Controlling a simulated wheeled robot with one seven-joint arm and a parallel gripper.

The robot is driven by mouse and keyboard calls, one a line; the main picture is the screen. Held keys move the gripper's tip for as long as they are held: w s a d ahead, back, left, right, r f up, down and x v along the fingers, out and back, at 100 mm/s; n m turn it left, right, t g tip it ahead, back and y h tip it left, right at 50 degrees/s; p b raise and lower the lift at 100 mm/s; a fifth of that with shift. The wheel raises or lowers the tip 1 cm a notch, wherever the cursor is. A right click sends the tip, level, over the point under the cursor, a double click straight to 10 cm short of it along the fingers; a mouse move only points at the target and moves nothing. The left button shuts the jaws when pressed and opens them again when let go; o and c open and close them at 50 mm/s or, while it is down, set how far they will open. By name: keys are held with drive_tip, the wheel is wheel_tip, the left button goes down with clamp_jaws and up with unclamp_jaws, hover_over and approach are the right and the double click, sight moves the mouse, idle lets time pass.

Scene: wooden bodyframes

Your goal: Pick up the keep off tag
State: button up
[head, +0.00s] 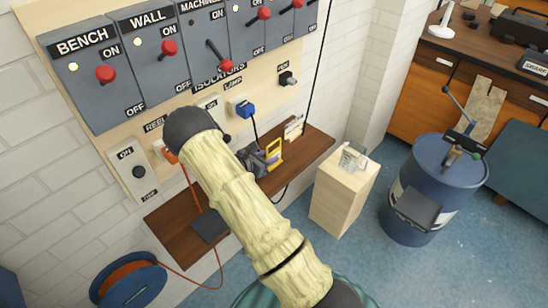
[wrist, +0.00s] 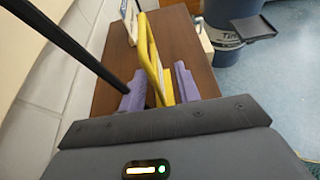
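A yellow upright piece (head: 275,153) stands on the brown wooden shelf (head: 308,152), near my gripper. No lettering on it is readable, so I cannot tell if it is the keep off tag. In the wrist view the yellow piece (wrist: 153,62) rises between the two purple fingers of my gripper (wrist: 160,88). The fingers are apart, with a gap visible at least on the right side. In the head view my gripper (head: 259,158) is low over the shelf, partly hidden by my arm. White cards (head: 293,128) stand behind the yellow piece, also too small to read.
A black cable hangs from the blue plug (head: 242,106) beside my gripper; a dark bar (wrist: 60,40) crosses the wrist view's left. The wall panel with red switches (head: 169,48) is close. A wooden pedestal (head: 342,195) and blue drum (head: 436,185) stand right.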

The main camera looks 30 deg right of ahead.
sight(274, 155)
drive_tip(key=x, duration=0.4)
drive_tip(key=shift+w+a+f+p, duration=0.1)
drive_tip(key=shift+w+f+p, duration=0.2)
drive_tip(key=shift+p, duration=0.1)
clamp_jaws()
